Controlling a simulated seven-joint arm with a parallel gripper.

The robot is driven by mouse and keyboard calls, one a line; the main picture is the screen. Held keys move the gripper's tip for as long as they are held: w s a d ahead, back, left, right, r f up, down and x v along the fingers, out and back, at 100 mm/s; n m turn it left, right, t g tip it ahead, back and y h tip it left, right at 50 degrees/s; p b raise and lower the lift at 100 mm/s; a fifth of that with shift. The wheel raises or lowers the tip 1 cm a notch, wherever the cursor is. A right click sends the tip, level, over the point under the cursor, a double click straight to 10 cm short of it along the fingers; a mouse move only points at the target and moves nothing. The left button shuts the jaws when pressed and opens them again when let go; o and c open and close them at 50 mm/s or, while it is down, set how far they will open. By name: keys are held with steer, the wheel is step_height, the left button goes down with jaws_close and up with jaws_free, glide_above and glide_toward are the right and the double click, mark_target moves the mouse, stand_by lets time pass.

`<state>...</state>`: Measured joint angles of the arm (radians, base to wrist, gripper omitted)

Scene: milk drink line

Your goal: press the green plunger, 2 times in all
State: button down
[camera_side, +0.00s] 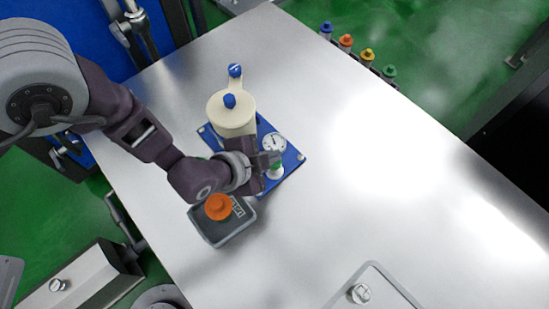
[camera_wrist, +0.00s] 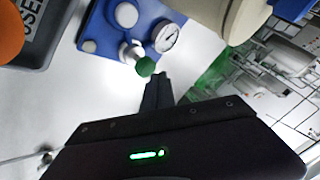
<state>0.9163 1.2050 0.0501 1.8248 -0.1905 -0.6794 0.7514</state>
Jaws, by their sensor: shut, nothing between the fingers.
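The green plunger (camera_wrist: 145,67) is a small round green knob on a pale stem, set on a blue base plate (camera_wrist: 100,28) in the wrist view. In the side view its pale body (camera_side: 276,173) shows on the blue plate (camera_side: 293,158), with the top partly hidden by my fingers. My gripper (camera_side: 272,160) is shut and empty at the plunger's top. In the wrist view the fingertips (camera_wrist: 160,76) appear just beside the green knob; I cannot tell whether they touch it.
A round white gauge (camera_side: 274,142) and a cream vessel with blue knobs (camera_side: 231,117) stand close by. A grey tray (camera_side: 232,232) with an orange item (camera_side: 218,207) lies in front. Several coloured knobs (camera_side: 346,41) line the table's far edge.

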steer(key=shift+r, duration=0.3)
steer(key=shift+r, duration=2.5)
stand_by(0.6)
step_height(320, 180, up, 4)
steer(key=shift+f, duration=0.1)
steer(key=shift+f, duration=0.1)
steer(key=shift+f, duration=4.35)
steer(key=shift+f, duration=0.1)
